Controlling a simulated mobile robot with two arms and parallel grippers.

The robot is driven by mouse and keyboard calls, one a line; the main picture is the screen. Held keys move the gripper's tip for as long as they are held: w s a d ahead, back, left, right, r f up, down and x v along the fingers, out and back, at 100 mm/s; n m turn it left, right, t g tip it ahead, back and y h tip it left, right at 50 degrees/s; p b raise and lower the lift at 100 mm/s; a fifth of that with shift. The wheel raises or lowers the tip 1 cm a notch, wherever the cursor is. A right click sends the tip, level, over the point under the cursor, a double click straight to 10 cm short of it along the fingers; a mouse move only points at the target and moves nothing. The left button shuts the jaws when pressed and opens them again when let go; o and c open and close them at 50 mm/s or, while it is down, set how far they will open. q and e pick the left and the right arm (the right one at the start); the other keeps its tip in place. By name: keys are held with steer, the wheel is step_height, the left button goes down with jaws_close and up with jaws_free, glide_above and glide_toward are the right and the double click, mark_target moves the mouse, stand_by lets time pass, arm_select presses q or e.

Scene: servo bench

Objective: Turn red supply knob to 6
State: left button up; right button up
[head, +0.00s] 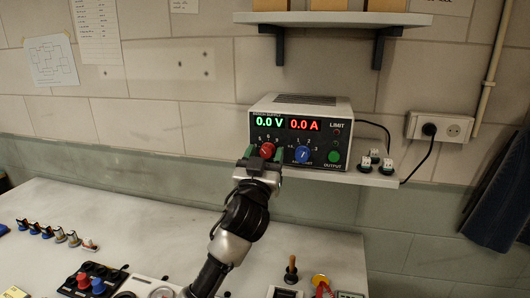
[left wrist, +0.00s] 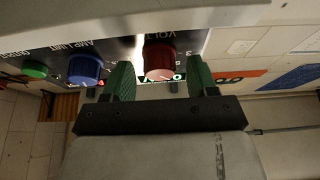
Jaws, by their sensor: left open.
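The red knob (head: 267,150) is on the left of the front panel of the power supply (head: 345,125), whose display reads 0.0 V and 0.0 A. My left gripper (head: 263,155) is open at this knob, with its green fingers to either side. In the left wrist view the red knob (left wrist: 158,60) shows between the fingertips of the gripper (left wrist: 160,72), with a visible gap on each side. The knob's pointer and part of its scale are hidden or too small to read. My right gripper is in neither view.
A blue knob (head: 302,154) and a green output button (head: 333,156) are to the right on the same panel. The supply stands on a wall ledge (head: 345,177) beside several small plugs (head: 375,160). A shelf (head: 330,18) hangs above. Several loose knobs and controls lie on the bench (head: 150,222).

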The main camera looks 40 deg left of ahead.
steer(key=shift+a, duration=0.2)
arm_select(q)
steer(key=shift+w, duration=0.1)
steer(key=shift+c, duration=0.3)
steer(key=c, duration=0.8)
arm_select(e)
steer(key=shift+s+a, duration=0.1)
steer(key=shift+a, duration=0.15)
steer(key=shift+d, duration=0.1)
